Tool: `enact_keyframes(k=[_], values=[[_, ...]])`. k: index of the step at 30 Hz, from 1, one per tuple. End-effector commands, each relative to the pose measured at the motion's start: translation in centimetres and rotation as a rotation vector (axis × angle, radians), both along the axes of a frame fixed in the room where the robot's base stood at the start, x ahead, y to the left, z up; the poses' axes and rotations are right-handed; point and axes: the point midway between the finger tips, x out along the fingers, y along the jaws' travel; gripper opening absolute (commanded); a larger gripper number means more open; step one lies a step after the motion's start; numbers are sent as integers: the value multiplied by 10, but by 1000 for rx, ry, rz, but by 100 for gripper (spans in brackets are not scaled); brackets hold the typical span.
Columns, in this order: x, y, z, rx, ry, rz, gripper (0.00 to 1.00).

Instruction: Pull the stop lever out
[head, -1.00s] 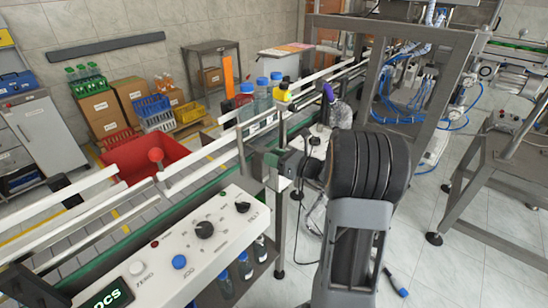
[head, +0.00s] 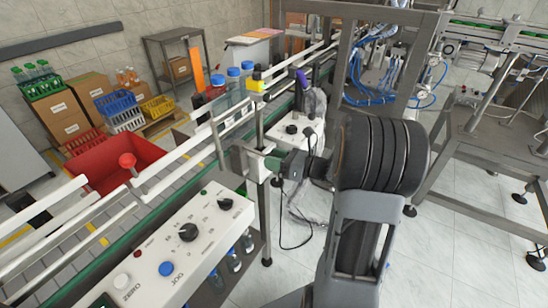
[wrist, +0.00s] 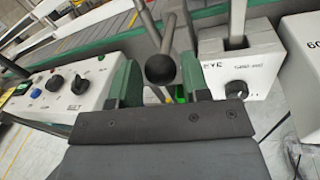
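The stop lever appears to be the dark rod with a black ball knob (wrist: 160,69) in the wrist view. The knob sits between the two green fingers of my gripper (wrist: 160,80). The fingers stand apart, with a narrow gap at the knob's right; whether the left finger touches it I cannot tell. In the head view my gripper (head: 272,163) points left at the conveyor's near side, by a pale bracket. The lever's knob is not clear there.
A white control panel (head: 205,225) with dials lies left of my gripper. A white box (wrist: 237,72) with a slot stands just right of it in the wrist view.

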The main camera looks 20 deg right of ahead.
Motion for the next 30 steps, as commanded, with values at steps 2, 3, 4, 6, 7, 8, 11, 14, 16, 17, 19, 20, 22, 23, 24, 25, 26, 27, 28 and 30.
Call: enact_keyframes(k=[2,3,4,6,7,8,11,14,16,17,19,20,22,23,24,25,26,27,28,30], values=[[0,0,0,0,0,1,50],[0,1,0,0,-1,2,54],[0,1,0,0,-1,2,57],[1,1,0,0,-1,3,58],[1,1,0,0,-1,3,58],[1,1,0,0,-1,3,58],[0,1,1,0,-2,3,58],[-2,-3,1,0,-2,1,58],[-8,-9,0,0,-3,-1,58],[-10,-12,0,0,-3,-2,58],[-19,-21,0,0,-2,-4,58],[-24,-25,0,1,-2,-5,58],[-34,-36,0,0,-1,-5,58],[-39,-40,0,1,-2,-6,58],[-45,-46,0,0,-1,-6,58],[-49,-51,0,1,-2,-5,58],[-54,-55,0,0,-1,-5,58],[-59,-60,0,0,-1,-5,58],[-63,-64,0,0,-2,-4,58],[-72,-73,0,0,-2,-3,58]])
